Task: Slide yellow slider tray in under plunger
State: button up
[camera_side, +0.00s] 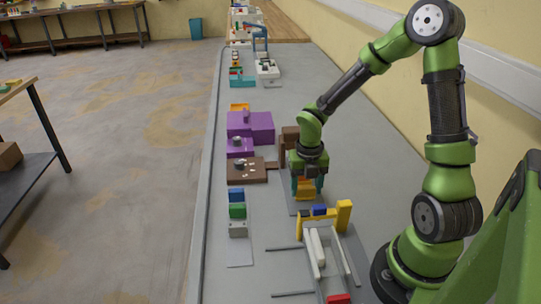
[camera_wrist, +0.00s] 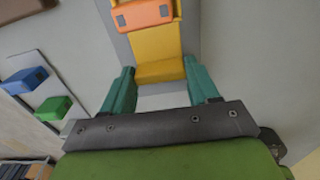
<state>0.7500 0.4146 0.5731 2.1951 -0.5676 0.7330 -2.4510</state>
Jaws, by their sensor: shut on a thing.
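The yellow slider tray (camera_wrist: 160,46) lies ahead of my gripper in the wrist view, with its near end between the two teal fingertips. My gripper (camera_wrist: 160,72) is shut on that near end. In the side view my gripper (camera_side: 307,193) points down at the right-hand part of the bench, with a yellow-orange part showing between its fingers. An orange block (camera_wrist: 143,15) sits over the far part of the yellow tray in the wrist view, cut off by the top edge. I cannot tell whether it is the plunger.
A brown box (camera_side: 246,170) and purple boxes (camera_side: 255,127) stand left of my gripper. Blue and green blocks (camera_side: 237,204) stand nearer on a grey plate. A frame with a yellow post (camera_side: 344,215) and white bars stands close in front. Bare bench lies between them.

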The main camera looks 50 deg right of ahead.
jog(key=w+d, duration=0.7)
jog(key=shift+w, duration=0.1)
jog(key=o, duration=1.5)
notch_tip(320, 180, up, 17)
jog(key=shift+f, duration=0.1)
